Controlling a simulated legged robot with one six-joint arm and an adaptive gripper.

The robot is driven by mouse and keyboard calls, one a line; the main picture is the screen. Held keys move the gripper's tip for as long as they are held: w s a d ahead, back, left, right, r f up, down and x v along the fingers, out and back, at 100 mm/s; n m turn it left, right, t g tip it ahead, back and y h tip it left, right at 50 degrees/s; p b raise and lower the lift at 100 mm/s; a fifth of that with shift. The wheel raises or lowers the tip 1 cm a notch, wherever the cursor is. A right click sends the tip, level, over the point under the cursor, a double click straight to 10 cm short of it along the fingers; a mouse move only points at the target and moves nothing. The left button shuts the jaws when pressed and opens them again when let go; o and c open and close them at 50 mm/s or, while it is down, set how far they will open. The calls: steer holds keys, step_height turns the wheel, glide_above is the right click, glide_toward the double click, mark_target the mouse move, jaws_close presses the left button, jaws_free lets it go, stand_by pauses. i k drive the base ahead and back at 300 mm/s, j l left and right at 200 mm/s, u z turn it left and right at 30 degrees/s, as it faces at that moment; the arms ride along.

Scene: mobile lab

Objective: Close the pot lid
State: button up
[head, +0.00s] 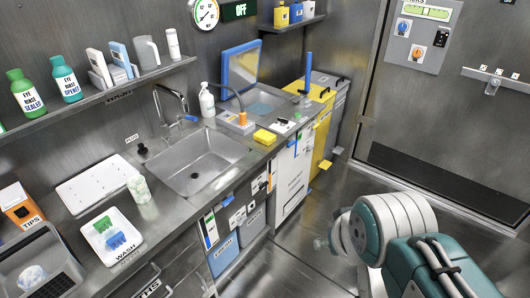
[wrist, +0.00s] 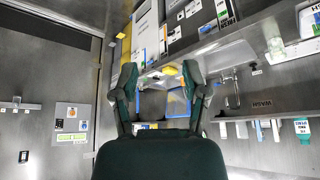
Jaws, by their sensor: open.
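I cannot make out a pot or a pot lid in either view. My gripper (wrist: 158,75) shows in the wrist view with its two dark green fingers spread apart and nothing between them. The wrist picture is upside down, with the counter and sink region beyond the fingers. In the head view my white and teal arm is at the lower right, over the floor and away from the counter; the gripper's fingers cannot be made out there.
A steel counter with a sink (head: 197,160) runs along the left wall. On it are a white tray (head: 100,255) with green and blue pieces, a yellow sponge (head: 264,137) and a grey bin (head: 72,268). A shelf (head: 100,98) holds bottles. The floor (head: 330,205) beside the counter is clear.

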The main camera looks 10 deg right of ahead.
mark_target(240, 64)
steer(key=u, duration=0.35)
steer(key=i+l+u, duration=0.4)
steer(key=l+u, duration=0.15)
steer(key=i+l+u, duration=0.25)
steer(key=l, duration=0.15)
steer(key=i+l, duration=0.15)
steer(key=l, duration=0.25)
steer(key=i+l+u, duration=0.15)
steer(key=l, duration=0.7)
steer(key=i+l+u, duration=0.15)
steer(key=l, duration=0.3)
steer(key=i+l, duration=0.1)
steer(key=l, duration=0.3)
